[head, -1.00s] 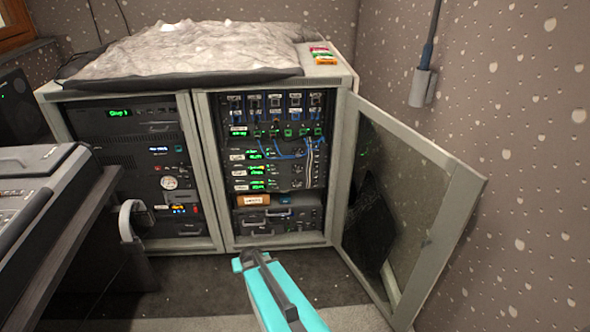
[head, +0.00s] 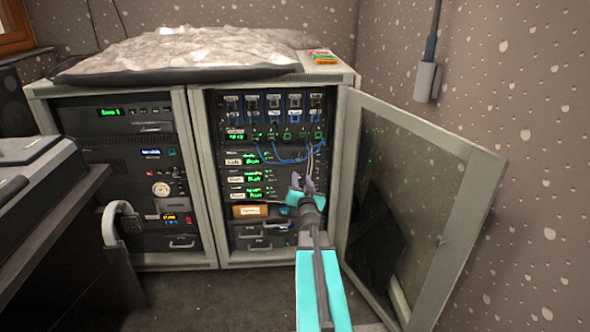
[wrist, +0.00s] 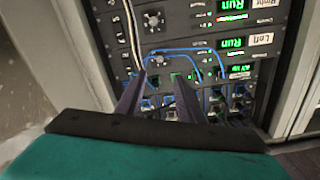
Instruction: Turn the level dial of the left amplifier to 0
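The left amplifier (head: 233,161) is a dark rack unit with a "Left" label and a lit green display, in the open right-hand cabinet. In the wrist view, which is upside down, its label (wrist: 259,40) and "Run" display show at right. Its level dial (wrist: 158,59) is a small round knob just beyond my fingertips; its setting is too small to read. My gripper (wrist: 160,78) is open and empty, its two dark fingers spread either side of the dial's line, apparently short of it. In the head view my gripper (head: 309,180) covers the rack's right part.
The right amplifier's similar knob (wrist: 152,20) lies close by. Blue cables (head: 290,156) hang in front of the rack near my fingers. The open glass door (head: 410,190) stands right of my arm. A desk (head: 50,225) stands at left.

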